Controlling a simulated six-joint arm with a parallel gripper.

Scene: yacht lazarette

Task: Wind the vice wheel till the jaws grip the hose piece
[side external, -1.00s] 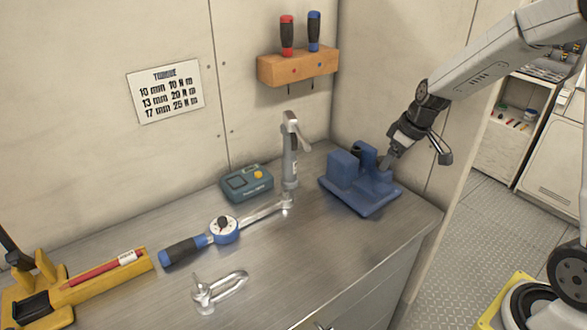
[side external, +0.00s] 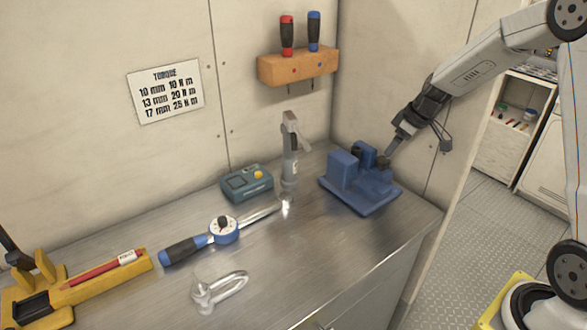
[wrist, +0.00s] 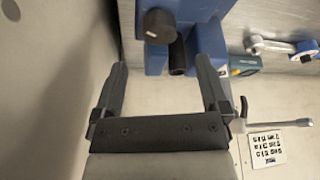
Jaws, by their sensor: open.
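The blue vice (side external: 352,190) stands on the bench at the right; it also shows at the top of the wrist view (wrist: 205,12). Its wheel looks like a dark round knob (wrist: 158,26) on the side facing my gripper, and it shows small in the side view (side external: 383,162). A short black cylinder, which looks like the hose piece (wrist: 177,58), is beside the wheel at the blue jaws. I cannot tell whether the jaws touch it. My gripper (wrist: 161,63) is open and empty, its fingertips just short of the wheel; in the side view it (side external: 390,153) is right beside the vice.
A torque wrench (side external: 222,230), a teal box (side external: 247,184) and a shackle (side external: 216,290) lie left of the vice. A grey upright fitting (side external: 290,155) stands behind them. Walls close in behind and right of the vice. The bench's front right is clear.

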